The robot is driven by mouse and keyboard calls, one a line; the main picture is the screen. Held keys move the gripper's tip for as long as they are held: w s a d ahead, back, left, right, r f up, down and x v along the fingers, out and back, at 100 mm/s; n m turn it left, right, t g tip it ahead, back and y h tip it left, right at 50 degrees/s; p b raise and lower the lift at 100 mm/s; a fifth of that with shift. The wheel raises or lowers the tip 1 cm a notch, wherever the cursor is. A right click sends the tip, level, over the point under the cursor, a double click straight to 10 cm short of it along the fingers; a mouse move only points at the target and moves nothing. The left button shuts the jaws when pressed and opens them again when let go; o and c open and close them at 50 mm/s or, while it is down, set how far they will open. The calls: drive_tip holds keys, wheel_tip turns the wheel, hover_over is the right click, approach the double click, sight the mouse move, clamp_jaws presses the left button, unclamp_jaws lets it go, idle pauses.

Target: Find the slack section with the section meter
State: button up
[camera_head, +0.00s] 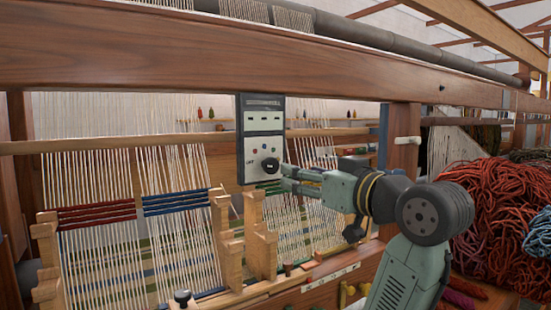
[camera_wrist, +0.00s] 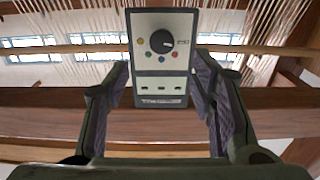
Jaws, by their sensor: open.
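The section meter (camera_head: 262,125), a dark and pale upright box with a black knob (camera_head: 270,165) and small coloured dots, hangs below the loom's top beam. My gripper (camera_head: 285,178) is open, with its fingertips close to the lower right of the meter. In the wrist view the meter (camera_wrist: 162,72) appears upside down between my spread fingers, and I cannot tell if either finger touches it. Behind it are warp sections banded in red (camera_head: 95,214), blue (camera_head: 177,202) and green (camera_head: 270,187). I cannot tell which section is slack. My fingers hide part of the green-banded one.
The wooden top beam (camera_head: 180,65) runs just above the meter. Notched wooden posts (camera_head: 263,250) stand below it. A small black knob (camera_head: 182,297) shows at the lower front. A heap of red wool (camera_head: 495,210) and some blue wool (camera_head: 540,237) lie at the right.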

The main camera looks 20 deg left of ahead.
sight(273, 166)
drive_tip(key=p+x, duration=0.3)
drive_tip(key=x, duration=0.7)
drive_tip(key=shift+a, duration=0.3)
drive_tip(key=c, duration=1.1)
drive_tip(key=shift+c, duration=0.2)
drive_tip(key=shift+m, duration=0.4)
drive_tip(key=m+p, duration=0.1)
drive_tip(key=m, duration=0.2)
drive_tip(key=shift+m, duration=0.3)
drive_tip(key=shift+m+p, duration=0.55)
drive_tip(key=shift+m, duration=1.05)
